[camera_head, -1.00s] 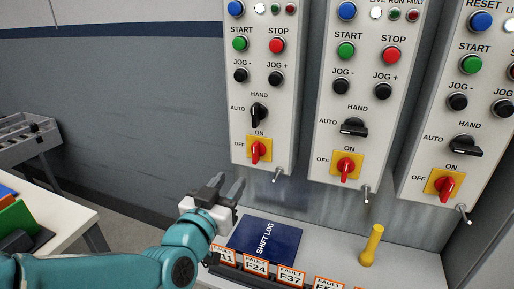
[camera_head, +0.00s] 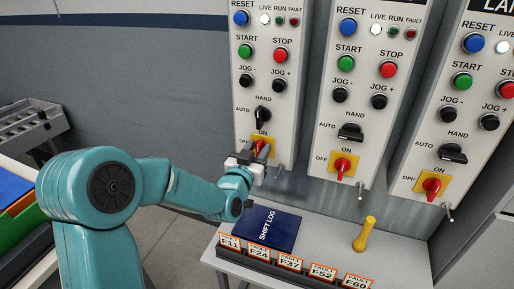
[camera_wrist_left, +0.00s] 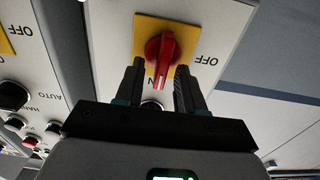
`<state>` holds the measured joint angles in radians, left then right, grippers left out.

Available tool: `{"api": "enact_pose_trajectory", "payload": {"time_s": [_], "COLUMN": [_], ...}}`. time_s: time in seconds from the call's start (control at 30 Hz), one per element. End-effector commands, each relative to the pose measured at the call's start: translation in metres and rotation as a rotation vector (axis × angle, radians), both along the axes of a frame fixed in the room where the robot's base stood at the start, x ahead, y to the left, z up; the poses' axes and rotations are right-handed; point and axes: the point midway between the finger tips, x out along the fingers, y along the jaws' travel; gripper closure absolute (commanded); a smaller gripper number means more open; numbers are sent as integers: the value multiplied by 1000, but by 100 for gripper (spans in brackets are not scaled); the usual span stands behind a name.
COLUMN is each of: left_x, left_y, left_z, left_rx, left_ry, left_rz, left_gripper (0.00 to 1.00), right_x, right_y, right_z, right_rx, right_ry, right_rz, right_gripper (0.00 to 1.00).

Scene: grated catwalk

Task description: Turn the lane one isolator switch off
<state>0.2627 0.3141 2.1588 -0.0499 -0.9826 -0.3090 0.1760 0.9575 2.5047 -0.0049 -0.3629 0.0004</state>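The leftmost panel's isolator is a red knob (camera_head: 260,146) on a yellow plate (camera_head: 270,139). Its lower part is hidden by my left gripper (camera_head: 252,152) in the head view. In the left wrist view, which is upside down, the red knob (camera_wrist_left: 160,46) stands upright on the yellow plate (camera_wrist_left: 197,30), its handle in line with the ON label. OFF is printed to the side. My left gripper (camera_wrist_left: 160,70) is open, its fingertips on either side of the knob's near end. I cannot tell whether they touch it. My right gripper is not in view.
Two similar panels (camera_head: 358,100) stand to the right, each with a red isolator (camera_head: 342,165). A black HAND/AUTO selector (camera_head: 262,117) sits just above the leftmost isolator. Below are a blue shift log (camera_head: 268,229), fault cards (camera_head: 290,262) and a yellow-handled object (camera_head: 364,235) on a shelf.

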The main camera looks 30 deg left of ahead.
Motion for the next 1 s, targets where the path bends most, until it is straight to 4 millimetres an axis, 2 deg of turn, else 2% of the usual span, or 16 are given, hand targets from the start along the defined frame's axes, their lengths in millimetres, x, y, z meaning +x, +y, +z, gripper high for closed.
{"api": "enact_pose_trajectory", "payload": {"time_s": [0.23, 0.33, 0.37, 0.67, 0.87, 1.0], "left_x": [0, 0, 0, 0, 0, -1], "left_y": [1, 1, 1, 1, 2, 3], "left_z": [0, 0, 0, -1, -4, -7], "left_rx": [0, 0, 0, -12, -85, -180], "left_ry": [0, 0, 0, -4, -24, -49], "left_rz": [0, 0, 1, 1, 1, 0], "left_gripper": [62, 94, 100, 100, 100, 100], "right_x": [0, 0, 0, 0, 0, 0], "right_y": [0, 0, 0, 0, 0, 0], "right_z": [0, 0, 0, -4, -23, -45], "right_rx": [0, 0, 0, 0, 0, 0], "right_ry": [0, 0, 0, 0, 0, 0], "right_rz": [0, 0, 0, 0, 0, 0], "right_gripper": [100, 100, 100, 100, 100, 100]}}
